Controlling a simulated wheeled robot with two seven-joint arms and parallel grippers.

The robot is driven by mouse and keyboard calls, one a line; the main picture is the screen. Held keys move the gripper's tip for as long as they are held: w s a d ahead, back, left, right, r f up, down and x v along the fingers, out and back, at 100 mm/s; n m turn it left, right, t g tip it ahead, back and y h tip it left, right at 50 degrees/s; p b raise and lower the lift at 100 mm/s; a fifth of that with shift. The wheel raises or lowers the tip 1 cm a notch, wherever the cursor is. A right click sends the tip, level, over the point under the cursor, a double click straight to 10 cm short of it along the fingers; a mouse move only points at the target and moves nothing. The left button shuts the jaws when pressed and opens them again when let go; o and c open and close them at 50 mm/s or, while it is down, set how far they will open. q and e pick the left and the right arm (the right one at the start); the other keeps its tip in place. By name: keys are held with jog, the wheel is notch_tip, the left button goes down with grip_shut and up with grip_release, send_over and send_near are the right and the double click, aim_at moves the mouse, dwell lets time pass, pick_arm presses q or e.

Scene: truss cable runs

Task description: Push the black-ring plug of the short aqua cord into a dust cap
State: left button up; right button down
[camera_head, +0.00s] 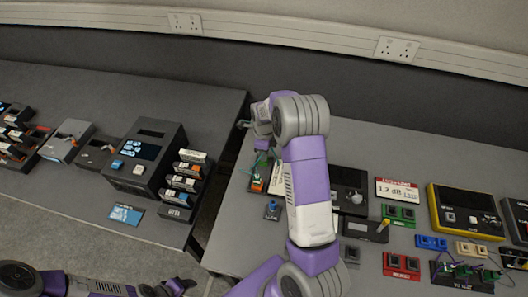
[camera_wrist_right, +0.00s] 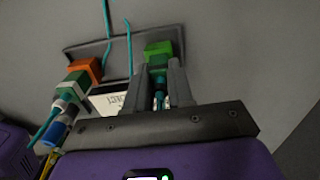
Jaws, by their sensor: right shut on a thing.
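My right gripper (camera_wrist_right: 160,88) is shut on a green plug (camera_wrist_right: 158,64) in the right wrist view. Its black ring cannot be made out between the fingers. The plug's nose meets a bright green block (camera_wrist_right: 158,47), which looks like a dust cap; I cannot tell how deep it sits. An orange block (camera_wrist_right: 90,67) stands to the left with another green plug (camera_wrist_right: 72,86) with a white band at it. In the head view my right gripper (camera_head: 262,158) is over the near table's far left corner, small and partly hidden.
Two aqua cords (camera_wrist_right: 129,45) rise past the dark tray (camera_wrist_right: 75,48). A blue part (camera_wrist_right: 52,133) lies close left of the gripper. In the head view, a black meter (camera_head: 347,190), coloured blocks (camera_head: 402,264) and a yellow-edged case (camera_head: 466,212) fill the table's right side.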

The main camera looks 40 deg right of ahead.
dwell(0.5)
jog(key=c, duration=0.9)
grip_release()
jog(key=shift+r+p, duration=2.05)
jog(key=shift+r, duration=0.5)
notch_tip(320, 180, up, 4)
jog(key=p, duration=0.3)
